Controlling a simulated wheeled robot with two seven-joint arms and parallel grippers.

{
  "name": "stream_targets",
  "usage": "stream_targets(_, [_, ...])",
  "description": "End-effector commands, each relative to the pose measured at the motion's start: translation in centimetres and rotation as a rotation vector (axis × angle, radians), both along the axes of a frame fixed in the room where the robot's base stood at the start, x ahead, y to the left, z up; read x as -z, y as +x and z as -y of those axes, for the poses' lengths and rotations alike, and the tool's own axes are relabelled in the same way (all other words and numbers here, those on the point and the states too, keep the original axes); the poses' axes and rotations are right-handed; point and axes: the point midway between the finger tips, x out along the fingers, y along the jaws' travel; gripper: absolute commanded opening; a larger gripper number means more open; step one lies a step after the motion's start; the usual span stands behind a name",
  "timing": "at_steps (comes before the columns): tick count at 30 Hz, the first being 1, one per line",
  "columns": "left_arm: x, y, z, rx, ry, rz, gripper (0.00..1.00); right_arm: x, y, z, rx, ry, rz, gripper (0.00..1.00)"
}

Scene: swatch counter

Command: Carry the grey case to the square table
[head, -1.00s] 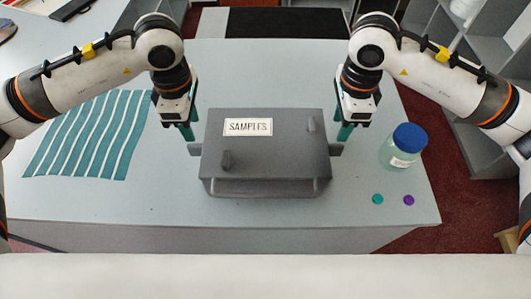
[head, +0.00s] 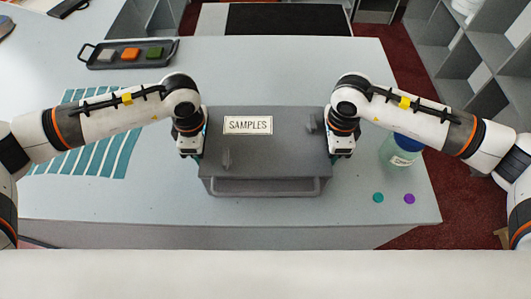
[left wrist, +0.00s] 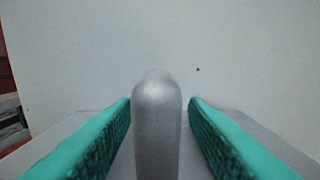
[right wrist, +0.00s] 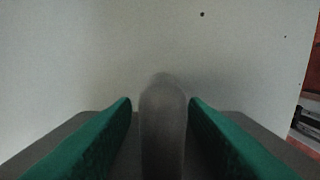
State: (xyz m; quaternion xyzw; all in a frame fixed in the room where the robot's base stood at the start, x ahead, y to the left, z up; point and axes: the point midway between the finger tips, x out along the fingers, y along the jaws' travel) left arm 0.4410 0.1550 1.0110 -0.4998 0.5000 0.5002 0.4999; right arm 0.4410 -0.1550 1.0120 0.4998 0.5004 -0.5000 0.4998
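The grey case (head: 265,150), with a SAMPLES label, lies flat on the pale counter (head: 300,75), its front handle bar facing me. My left gripper (head: 196,156) is at its left side, my right gripper (head: 337,156) at its right side. In the left wrist view a grey side handle (left wrist: 157,125) stands between the teal fingers, with a gap beside it. In the right wrist view the other side handle (right wrist: 162,125) stands between the fingers, which look open around it. The square table cannot be surely picked out.
A dark tray (head: 93,60) with coloured pieces is at the back left. A striped teal cloth (head: 110,160) lies left of the case. A blue-lidded jar (head: 398,158) and two small discs, teal (head: 378,198) and purple (head: 409,199), are on the right. Shelves (head: 470,60) stand beyond.

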Motion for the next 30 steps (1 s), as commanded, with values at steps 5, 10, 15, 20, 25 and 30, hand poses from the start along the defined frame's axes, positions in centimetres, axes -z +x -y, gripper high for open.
stream_targets(5, [0.02,-0.01,0.02,0.000,0.000,0.000,0.40,0.02,0.00,-0.01,0.000,0.000,0.000,0.40])
stream_targets(10, [0.00,-0.02,0.02,0.000,0.000,0.000,0.19,0.00,0.00,0.00,0.000,0.000,0.000,0.19])
stream_targets(15, [-0.01,-0.01,0.03,0.000,0.000,0.000,0.00,-0.01,0.00,0.00,0.000,0.000,0.000,0.00])
stream_targets(20, [-0.02,-0.01,0.03,0.000,-0.001,0.000,0.00,-0.02,0.00,0.00,0.000,0.000,0.000,0.00])
stream_targets(25, [-0.03,-0.01,0.03,0.000,-0.001,0.000,0.00,-0.04,0.01,0.00,0.000,0.000,0.000,0.00])
stream_targets(30, [-0.04,0.00,0.04,0.000,-0.001,0.000,0.00,-0.05,0.01,0.01,0.000,0.000,0.000,0.00])
